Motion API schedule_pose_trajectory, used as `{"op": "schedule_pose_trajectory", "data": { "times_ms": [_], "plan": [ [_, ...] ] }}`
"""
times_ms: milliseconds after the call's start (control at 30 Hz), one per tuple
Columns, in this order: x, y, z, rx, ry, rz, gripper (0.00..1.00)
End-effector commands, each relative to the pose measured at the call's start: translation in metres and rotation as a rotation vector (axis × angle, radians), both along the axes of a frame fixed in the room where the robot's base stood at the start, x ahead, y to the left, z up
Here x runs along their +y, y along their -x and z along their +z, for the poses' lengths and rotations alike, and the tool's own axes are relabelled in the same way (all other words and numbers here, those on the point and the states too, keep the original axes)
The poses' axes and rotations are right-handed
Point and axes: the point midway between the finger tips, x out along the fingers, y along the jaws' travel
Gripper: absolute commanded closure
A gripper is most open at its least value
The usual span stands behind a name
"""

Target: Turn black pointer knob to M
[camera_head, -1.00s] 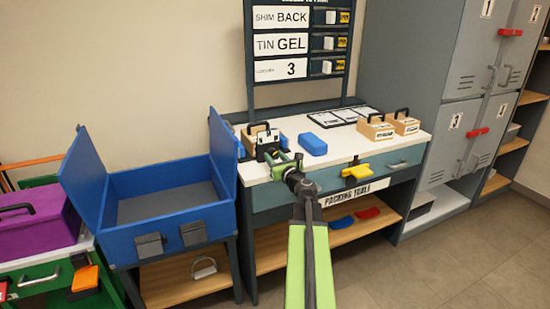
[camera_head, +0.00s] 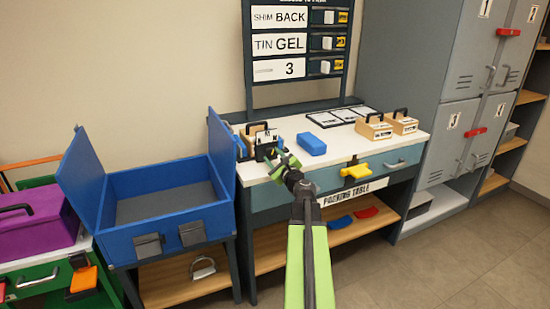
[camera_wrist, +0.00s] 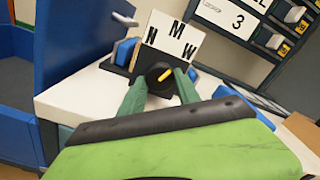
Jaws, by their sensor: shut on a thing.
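The black pointer knob (camera_wrist: 154,80) shows in the wrist view, with a yellow pointer mark (camera_wrist: 166,74) slanting up and right, roughly to the W side. Behind it stands a white card (camera_wrist: 163,48) with the letters N at left, M at top and W at right. My gripper (camera_wrist: 161,84) has its two green fingers on either side of the knob and is shut on it. In the head view my gripper (camera_head: 276,161) is at the left end of the packing table, and the knob is too small and covered there to make out.
The packing table (camera_head: 345,148) holds a blue block (camera_head: 312,144), wooden boxes with black handles (camera_head: 373,128) and a yellow piece (camera_head: 349,172) at its front. An open blue bin (camera_head: 170,206) stands close at left. A sign board (camera_head: 300,45) rises behind the table.

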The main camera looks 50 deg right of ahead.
Motion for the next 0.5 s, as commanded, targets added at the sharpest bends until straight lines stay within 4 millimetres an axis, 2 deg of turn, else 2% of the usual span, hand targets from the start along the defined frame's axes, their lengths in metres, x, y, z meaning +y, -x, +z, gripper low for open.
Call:
{"op": "schedule_pose_trajectory", "data": {
  "times_ms": [200,500],
  "plan": [
    [-0.0019,0.0018,-0.0003,0.07,0.168,-0.005,1.0],
    [-0.002,0.0019,0.0,0.136,0.33,-0.004,1.0]
  ]
}}
